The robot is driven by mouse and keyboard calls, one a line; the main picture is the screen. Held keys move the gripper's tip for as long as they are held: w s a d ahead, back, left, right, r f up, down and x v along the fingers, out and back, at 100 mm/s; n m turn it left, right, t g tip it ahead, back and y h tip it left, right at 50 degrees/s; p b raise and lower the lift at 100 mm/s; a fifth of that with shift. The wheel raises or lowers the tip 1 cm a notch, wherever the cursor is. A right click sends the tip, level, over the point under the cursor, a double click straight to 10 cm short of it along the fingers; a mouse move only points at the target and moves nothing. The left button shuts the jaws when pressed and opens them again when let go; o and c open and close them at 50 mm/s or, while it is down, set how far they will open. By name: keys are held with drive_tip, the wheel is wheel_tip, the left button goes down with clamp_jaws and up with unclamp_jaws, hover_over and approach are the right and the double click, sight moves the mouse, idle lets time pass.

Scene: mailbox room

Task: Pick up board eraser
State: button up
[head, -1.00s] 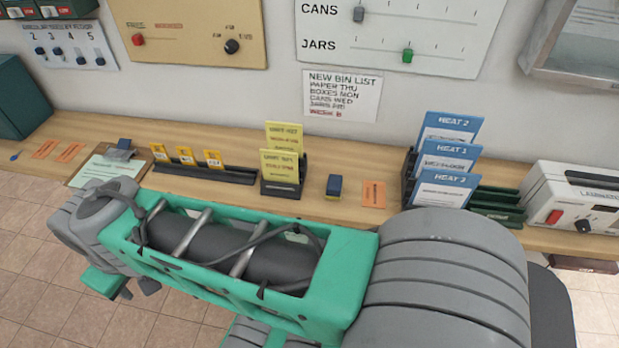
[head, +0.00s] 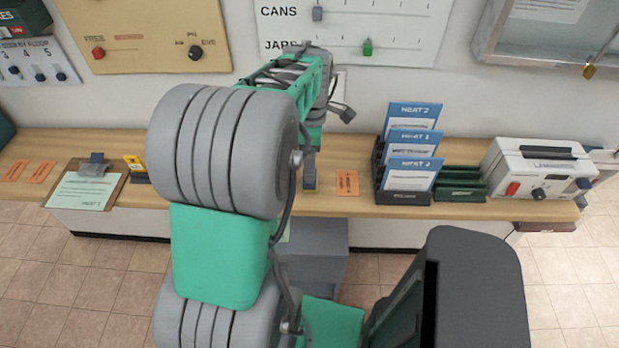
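My arm reaches out over the wooden counter (head: 450,202) and its end hangs down left of an orange card (head: 347,183). My gripper (head: 310,172) is low at the counter, seen small and partly covered by my own arm. The board eraser appears to be the small dark blue block that stood left of this card in the earlier view. I cannot make it out clearly now, as the gripper is at that spot. Whether the fingers are open or shut on it cannot be told.
Right of the card stand a dark rack with blue booklets (head: 411,173), green trays (head: 462,182) and a white laminator-like machine (head: 540,167). A clipboard (head: 118,190) and orange slips (head: 41,173) lie at the left. Wall panels (head: 150,45) are behind.

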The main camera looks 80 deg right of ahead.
drive_tip(key=shift+s+f, duration=0.2)
drive_tip(key=shift+f, duration=0.2)
drive_tip(key=f, duration=0.2)
drive_tip(key=f+p, duration=0.1)
drive_tip(key=f, duration=0.1)
drive_tip(key=w+f+p, duration=0.1)
drive_tip(key=f, duration=0.2)
drive_tip(key=shift+d, duration=0.1)
drive_tip(key=c, duration=1.5)
